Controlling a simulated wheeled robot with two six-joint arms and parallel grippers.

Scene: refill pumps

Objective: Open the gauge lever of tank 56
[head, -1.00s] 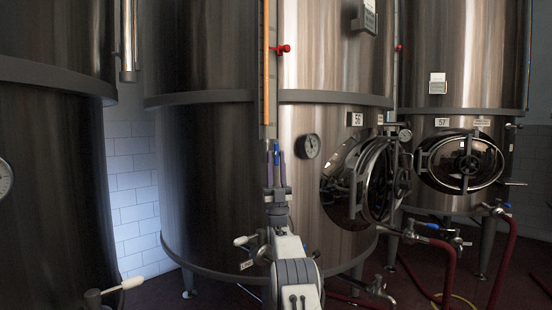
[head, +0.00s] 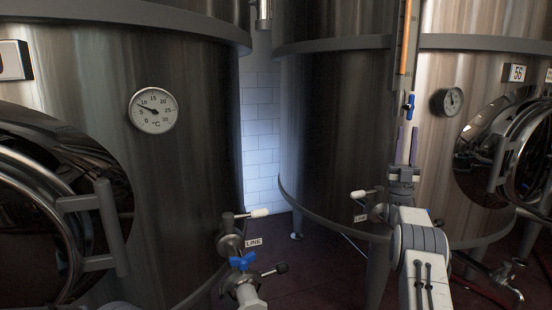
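The gauge lever of tank 56 is a small blue handle (head: 409,104) at the lower end of the upright sight gauge (head: 405,50) on the tank. The handle looks upright, roughly in line with the gauge tube. The number plate 56 (head: 515,73) is at the upper right. My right gripper (head: 406,130) points up just below the handle in the picture. Its two fingers are apart with nothing visible between them. I cannot tell the depth gap between fingertips and handle. My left gripper is not in view.
A dial (head: 447,101) and a round hatch (head: 500,145) are on tank 56, right of my gripper. At left is another tank with a thermometer (head: 153,110) and a hatch (head: 60,200). A blue-handled valve (head: 243,261) and white-tipped levers stick out low down.

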